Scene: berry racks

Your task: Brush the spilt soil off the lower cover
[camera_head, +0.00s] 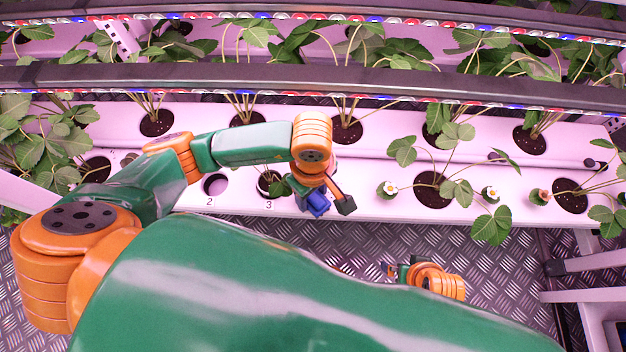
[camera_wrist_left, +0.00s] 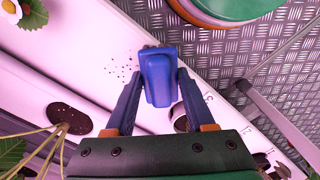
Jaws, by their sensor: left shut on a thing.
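My left gripper (camera_head: 325,205) is shut on a blue brush (camera_head: 316,204), over the front edge of the white lower cover (camera_head: 365,205). In the left wrist view the brush (camera_wrist_left: 158,75) sits between the two fingers of my left gripper (camera_wrist_left: 157,82); its bristles cannot be made out. Dark specks of spilt soil (camera_wrist_left: 122,70) lie on the cover (camera_wrist_left: 70,60), just left of the brush. In the head view I cannot make out the soil. My right gripper (camera_head: 396,271) is low over the metal floor, in front of the cover; its fingers are too small to read.
Strawberry plants (camera_head: 434,186) stand in round holes along the cover, with white flowers (camera_head: 388,188) near its front. An empty hole (camera_head: 215,185) is above the number 2. A dark rail with lights (camera_head: 300,78) crosses above. The patterned metal floor (camera_head: 330,240) is clear in front.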

